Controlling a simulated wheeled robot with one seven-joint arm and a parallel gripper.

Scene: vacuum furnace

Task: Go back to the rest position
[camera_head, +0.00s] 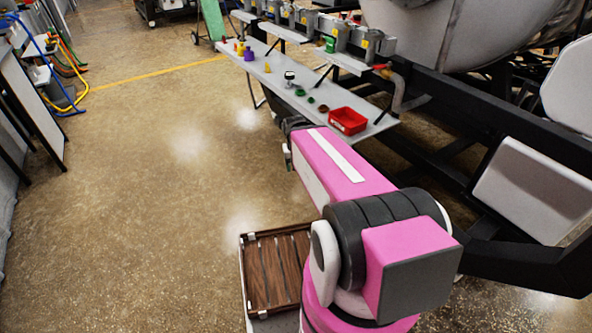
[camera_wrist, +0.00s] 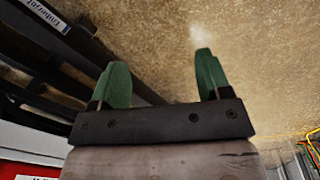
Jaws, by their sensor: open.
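My gripper (camera_wrist: 158,82) shows in the wrist view with its two green fingertips spread wide apart. Nothing is between them; speckled floor and part of a dark frame lie behind. In the head view my pink arm reaches forward toward the near end of a grey shelf table, and the gripper itself is hidden behind the arm there.
The grey shelf table (camera_head: 343,134) carries a red bin (camera_head: 348,121), small green and brown round parts, and yellow and purple pieces farther back. The black furnace frame (camera_head: 470,165) stands close on the right. A slatted wooden tray (camera_head: 272,270) sits beside my arm's base. Open floor (camera_head: 150,190) lies left.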

